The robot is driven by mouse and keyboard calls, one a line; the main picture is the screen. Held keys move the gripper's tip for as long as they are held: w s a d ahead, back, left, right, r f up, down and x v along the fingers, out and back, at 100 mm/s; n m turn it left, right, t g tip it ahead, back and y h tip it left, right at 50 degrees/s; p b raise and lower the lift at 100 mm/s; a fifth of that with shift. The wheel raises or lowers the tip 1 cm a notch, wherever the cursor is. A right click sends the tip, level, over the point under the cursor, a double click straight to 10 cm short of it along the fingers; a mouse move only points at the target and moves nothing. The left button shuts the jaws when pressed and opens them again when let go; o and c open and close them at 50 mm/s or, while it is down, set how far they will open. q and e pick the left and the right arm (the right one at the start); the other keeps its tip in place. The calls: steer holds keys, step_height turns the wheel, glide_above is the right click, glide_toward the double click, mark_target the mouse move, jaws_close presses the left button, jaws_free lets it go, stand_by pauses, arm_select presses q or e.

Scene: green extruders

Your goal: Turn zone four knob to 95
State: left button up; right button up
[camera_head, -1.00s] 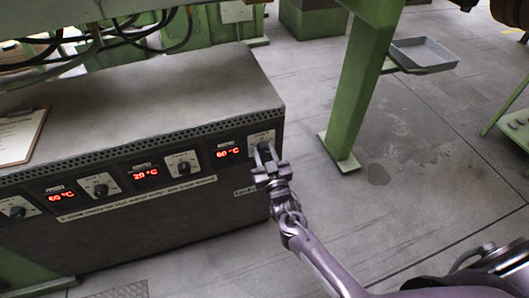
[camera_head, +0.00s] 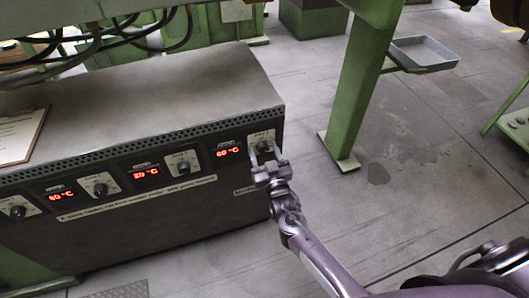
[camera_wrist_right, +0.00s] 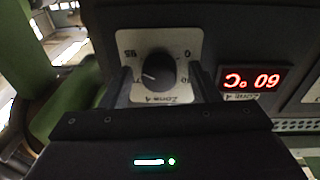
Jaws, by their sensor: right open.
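The zone four knob (camera_wrist_right: 158,72) is a round black dial on a white plate (camera_wrist_right: 183,42) marked "Zone 4", 95 and 0, upside down in the right wrist view. Its pale pointer mark faces left and slightly down there. My right gripper (camera_wrist_right: 161,77) is open, one finger on each side of the knob, with visible gaps. In the head view my right gripper (camera_head: 266,152) is at the far right knob of the panel and partly covers it. The red zone four display (camera_wrist_right: 252,79) reads 60 °C. My left gripper is not in view.
The dark control cabinet (camera_head: 150,228) carries several other knobs and red displays to the left. A clipboard (camera_head: 20,135) lies on its top. A green post (camera_head: 350,100) stands to the right. The floor (camera_head: 430,170) beyond it is mostly clear.

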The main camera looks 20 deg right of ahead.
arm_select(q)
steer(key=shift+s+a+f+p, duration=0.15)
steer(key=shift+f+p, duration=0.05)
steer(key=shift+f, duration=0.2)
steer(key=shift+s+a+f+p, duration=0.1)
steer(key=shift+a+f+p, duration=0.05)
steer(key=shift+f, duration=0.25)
arm_select(e)
steer(key=s, duration=0.7)
steer(key=shift+s+f, duration=0.35)
steer(key=shift+s, duration=0.05)
